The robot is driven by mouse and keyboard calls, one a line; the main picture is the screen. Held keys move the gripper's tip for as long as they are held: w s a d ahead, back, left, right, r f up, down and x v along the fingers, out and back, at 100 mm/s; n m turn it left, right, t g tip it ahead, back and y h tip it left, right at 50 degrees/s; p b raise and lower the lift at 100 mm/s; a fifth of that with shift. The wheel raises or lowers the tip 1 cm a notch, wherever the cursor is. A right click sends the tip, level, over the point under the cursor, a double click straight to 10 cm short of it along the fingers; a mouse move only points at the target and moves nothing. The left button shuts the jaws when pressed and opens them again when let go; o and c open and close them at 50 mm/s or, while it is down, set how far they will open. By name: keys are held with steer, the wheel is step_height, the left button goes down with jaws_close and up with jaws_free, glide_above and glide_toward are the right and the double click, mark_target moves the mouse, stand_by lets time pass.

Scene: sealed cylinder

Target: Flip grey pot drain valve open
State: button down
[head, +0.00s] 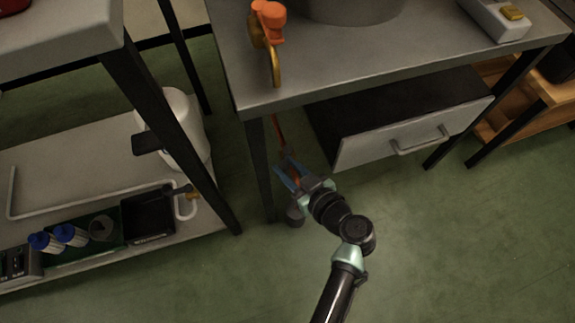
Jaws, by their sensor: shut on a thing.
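The lower part of a grey pot (350,8) shows at the top edge of the head view, standing on the grey bench top. I cannot make out a drain valve on it. My gripper (287,175) is below the bench's front edge, near the left bench leg, well apart from the visible part of the pot. Its blue fingers are closed on a small reddish-orange thing that is mostly hidden between them. A thin red strip (280,133) runs from under the bench edge down towards the fingers; I cannot tell whether it is part of the held thing.
An orange-and-brass object (268,28) stands near the bench's left edge. An open drawer (415,140) juts out right of my gripper. A white pot (188,135) and a black bin (148,222) stand on the low left shelf. The green floor in front is clear.

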steer(key=shift+f, duration=0.1)
stand_by(0.4)
steer(key=d+n+g+y+b, duration=0.1)
steer(key=n+b, duration=0.1)
steer(key=b, duration=0.1)
steer(key=d+n+g+y+b, duration=0.1)
steer(key=n+g+y+b, duration=0.1)
steer(key=d+n+g+y+b, duration=0.1)
steer(key=g+b, duration=0.1)
steer(key=b, duration=0.1)
steer(key=shift+w+d+n+b, duration=0.25)
steer(key=shift+w+n+b, duration=0.1)
steer(key=shift+w+n, duration=0.05)
steer(key=c, duration=0.9)
jaws_free()
steer(key=shift+o, duration=0.2)
